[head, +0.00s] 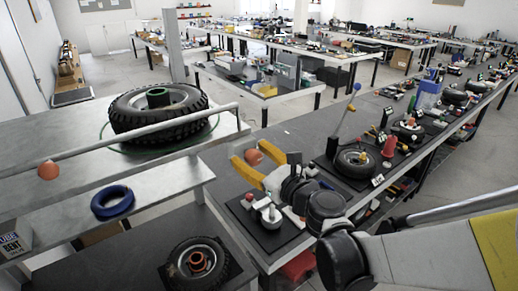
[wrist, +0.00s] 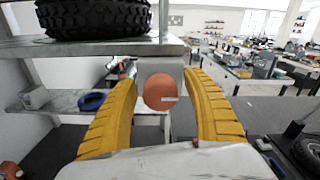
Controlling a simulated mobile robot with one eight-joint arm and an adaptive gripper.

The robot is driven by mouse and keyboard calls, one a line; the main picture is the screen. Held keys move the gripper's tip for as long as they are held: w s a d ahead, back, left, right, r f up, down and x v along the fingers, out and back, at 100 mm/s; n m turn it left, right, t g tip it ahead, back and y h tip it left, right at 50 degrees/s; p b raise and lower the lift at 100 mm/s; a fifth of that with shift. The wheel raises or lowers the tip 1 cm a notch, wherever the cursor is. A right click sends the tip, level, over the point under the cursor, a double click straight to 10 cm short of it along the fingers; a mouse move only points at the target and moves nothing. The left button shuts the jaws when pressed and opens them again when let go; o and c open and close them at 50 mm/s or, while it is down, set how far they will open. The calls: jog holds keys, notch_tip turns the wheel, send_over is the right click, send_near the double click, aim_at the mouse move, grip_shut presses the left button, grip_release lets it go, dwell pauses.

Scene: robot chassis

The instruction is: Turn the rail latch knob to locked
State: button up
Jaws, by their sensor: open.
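The rail latch knob, a round orange knob (wrist: 159,91), sits on a grey block at the rail's end in the wrist view. A short pale mark on its face points right, nearly level. In the head view the knob (head: 253,157) shows between the yellow fingers of my gripper (head: 249,152). In the wrist view my gripper (wrist: 160,78) is open, one finger on each side of the knob, with visible gaps on both sides. I cannot tell how far ahead of the fingertips the knob lies.
A grey rail (head: 140,135) runs along the left bench, with another orange knob (head: 48,170) at its left. A large tire (head: 130,118) lies behind the rail. A blue ring (head: 112,203) lies on a lower shelf. A black board with small fixtures (head: 252,226) lies beneath my gripper.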

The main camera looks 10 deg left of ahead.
jog(key=c, duration=1.2)
jog(key=n+b, duration=0.2)
jog(key=n, duration=0.2)
jog(key=shift+f, duration=0.1)
jog(key=n+b, duration=0.2)
jog(key=n, duration=0.3)
jog(key=n+b, duration=0.1)
jog(key=n, duration=0.3)
jog(key=shift+n, duration=0.4)
jog(key=shift+s+n+b, duration=0.1)
jog(key=shift+n+b, duration=0.35)
jog(key=shift+n, duration=1.55)
